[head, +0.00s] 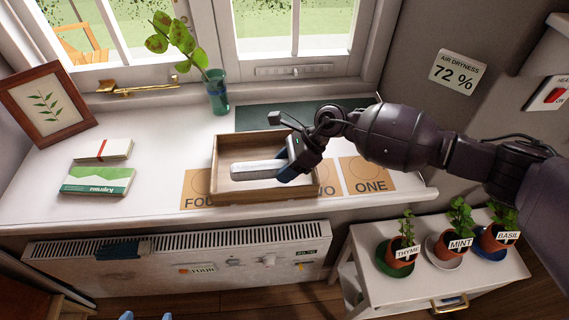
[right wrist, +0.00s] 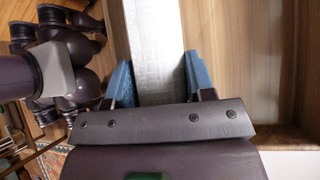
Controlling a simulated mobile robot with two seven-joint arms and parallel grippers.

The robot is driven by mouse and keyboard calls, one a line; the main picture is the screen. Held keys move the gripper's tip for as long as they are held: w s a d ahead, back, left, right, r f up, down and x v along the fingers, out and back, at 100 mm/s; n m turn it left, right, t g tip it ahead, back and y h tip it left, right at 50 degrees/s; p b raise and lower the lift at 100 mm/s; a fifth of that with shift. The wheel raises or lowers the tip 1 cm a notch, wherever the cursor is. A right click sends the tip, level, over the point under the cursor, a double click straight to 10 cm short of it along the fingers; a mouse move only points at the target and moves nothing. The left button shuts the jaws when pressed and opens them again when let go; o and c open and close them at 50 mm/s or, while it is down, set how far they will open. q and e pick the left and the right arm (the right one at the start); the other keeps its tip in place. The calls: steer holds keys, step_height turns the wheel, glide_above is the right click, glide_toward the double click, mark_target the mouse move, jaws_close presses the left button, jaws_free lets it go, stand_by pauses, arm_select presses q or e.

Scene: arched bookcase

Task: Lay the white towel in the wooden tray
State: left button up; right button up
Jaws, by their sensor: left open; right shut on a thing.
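The wooden tray (head: 218,160) sits on the white windowsill counter, and its wooden floor shows in the right wrist view (right wrist: 225,60). The white towel (head: 255,169) is a folded, long strip lying lengthwise within the tray's outline. Whether it touches the tray floor I cannot tell. My right gripper (head: 290,168) is shut on the towel's right end, at the tray's right side. In the right wrist view the towel (right wrist: 158,45) runs between the two blue fingers. My left gripper (head: 147,317) shows only its blue fingertips at the bottom edge, apart and empty, well away from the tray.
Cards marked with words, such as ONE (head: 368,178), lie along the counter's front. A dark green mat (head: 250,118) and a plant vase (head: 217,92) stand behind the tray. Books (head: 98,180) and a picture frame (head: 47,104) are left. Potted herbs (head: 402,250) stand lower right.

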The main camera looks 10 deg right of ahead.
arm_select(q)
steer(key=shift+s+d+f, duration=0.1)
steer(key=shift+f, duration=0.15)
arm_select(e)
steer(key=shift+f, duration=0.4)
arm_select(q)
steer(key=shift+s+f+b, duration=0.15)
steer(key=shift+f+b, duration=0.15)
arm_select(e)
steer(key=shift+f, duration=0.4)
arm_select(q)
steer(key=shift+a, duration=0.2)
arm_select(e)
steer(key=o, duration=1.3)
arm_select(q)
steer(key=shift+d, duration=0.1)
arm_select(e)
steer(key=v, duration=0.4)
steer(key=shift+w+p, duration=0.1)
steer(key=shift+p, duration=0.2)
arm_select(q)
steer(key=shift+w+r, duration=0.3)
steer(key=shift+r, duration=0.6)
arm_select(e)
steer(key=shift+v, duration=3.4)
